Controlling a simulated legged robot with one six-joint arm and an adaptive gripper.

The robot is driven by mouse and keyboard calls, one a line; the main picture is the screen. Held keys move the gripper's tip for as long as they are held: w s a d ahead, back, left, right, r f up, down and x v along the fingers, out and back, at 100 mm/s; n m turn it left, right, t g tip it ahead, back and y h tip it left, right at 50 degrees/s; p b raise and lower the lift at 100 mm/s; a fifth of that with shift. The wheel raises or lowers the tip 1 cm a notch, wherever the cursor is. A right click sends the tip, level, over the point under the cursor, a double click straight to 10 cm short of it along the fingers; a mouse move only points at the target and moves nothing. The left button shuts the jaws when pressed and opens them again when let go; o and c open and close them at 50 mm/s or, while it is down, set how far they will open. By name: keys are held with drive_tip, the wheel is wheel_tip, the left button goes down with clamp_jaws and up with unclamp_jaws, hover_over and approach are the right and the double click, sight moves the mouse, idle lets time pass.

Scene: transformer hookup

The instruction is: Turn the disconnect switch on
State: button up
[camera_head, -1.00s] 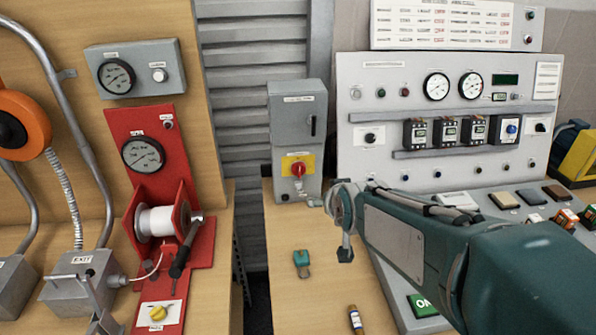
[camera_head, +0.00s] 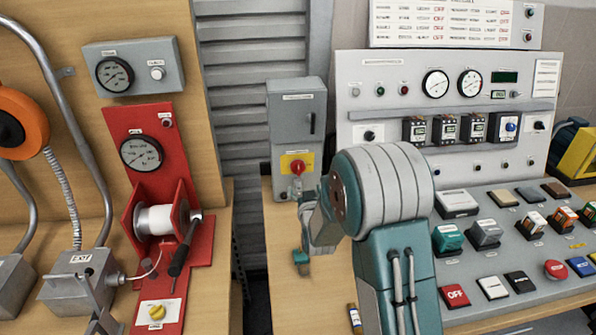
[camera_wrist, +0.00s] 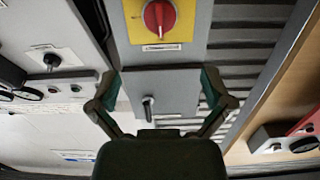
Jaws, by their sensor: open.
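A grey switch box (camera_head: 284,120) stands at the back of the bench, with a red rotary knob (camera_head: 297,167) on a yellow plate and a dark handle (camera_head: 312,124) above it. The small labels are unreadable. The wrist view shows the box upside down, with the red knob (camera_wrist: 159,17) at the top and the dark handle (camera_wrist: 148,108) lower down. My gripper (camera_wrist: 160,88) is open and empty, its two teal fingers spread either side of the handle in that picture. I see no contact with the box.
A control panel (camera_head: 365,85) with gauges and a button desk (camera_head: 470,270) stand on the right. A red reel stand (camera_head: 135,115) is on the left.

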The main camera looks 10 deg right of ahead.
sight(299, 172)
drive_tip(key=shift+t, duration=0.4)
drive_tip(key=w, duration=0.3)
drive_tip(key=w+f, duration=0.1)
drive_tip(key=w, duration=0.3)
drive_tip(key=w+f, duration=0.1)
drive_tip(key=w, duration=0.3)
drive_tip(key=shift+w, duration=0.15)
drive_tip(key=c, duration=1.1)
